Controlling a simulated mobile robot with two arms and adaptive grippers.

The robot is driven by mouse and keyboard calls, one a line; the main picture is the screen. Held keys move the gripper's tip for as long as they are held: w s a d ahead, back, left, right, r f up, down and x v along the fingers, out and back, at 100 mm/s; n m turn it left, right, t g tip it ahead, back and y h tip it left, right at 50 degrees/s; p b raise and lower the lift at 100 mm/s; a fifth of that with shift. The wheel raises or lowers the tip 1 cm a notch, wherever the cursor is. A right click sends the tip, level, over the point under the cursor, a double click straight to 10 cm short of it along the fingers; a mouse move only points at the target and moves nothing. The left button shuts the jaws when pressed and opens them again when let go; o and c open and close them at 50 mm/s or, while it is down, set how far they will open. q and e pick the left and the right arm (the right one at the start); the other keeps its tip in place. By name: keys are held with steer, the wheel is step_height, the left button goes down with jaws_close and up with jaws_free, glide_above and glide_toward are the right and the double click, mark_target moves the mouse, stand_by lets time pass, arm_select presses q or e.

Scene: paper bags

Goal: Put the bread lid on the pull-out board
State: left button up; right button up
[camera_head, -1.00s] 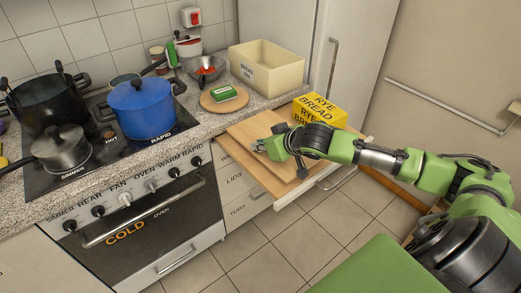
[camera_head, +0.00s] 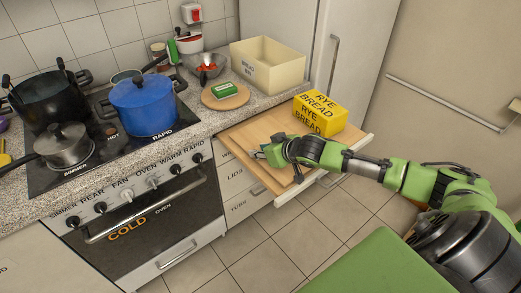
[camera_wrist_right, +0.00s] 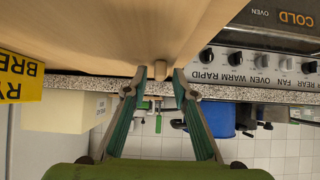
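The bread lid, a flat light-wood panel (camera_wrist_right: 110,30), fills the upper part of the right wrist view. A small wooden knob (camera_wrist_right: 155,75) shows between my right fingertips. In the head view the lid appears to lie flat on the wooden pull-out board (camera_head: 243,133), though the two look alike and are hard to separate. My right gripper (camera_head: 262,152) is low over the board's left part. Its two fingers (camera_wrist_right: 160,76) stand apart on either side of the knob, with visible gaps. My left gripper is not in view.
A yellow rye bread packet (camera_head: 320,113) stands on the board's back right. The open cream bread bin (camera_head: 283,75) is on the counter, beside a round wooden board (camera_head: 238,101) with a green-white packet. A blue pot (camera_head: 143,108) and other pans stand on the hob.

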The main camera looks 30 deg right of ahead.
steer(key=shift+r, duration=0.1)
steer(key=v, duration=0.9)
steer(key=shift+s+r, duration=0.15)
steer(key=shift+s, duration=0.05)
steer(key=shift+s+d+r, duration=0.3)
steer(key=shift+s+r, duration=0.1)
steer(key=shift+s, duration=0.05)
steer(key=shift+s+a+r+p, duration=0.2)
steer(key=shift+s+r+p, duration=0.25)
steer(key=shift+s+p, duration=0.05)
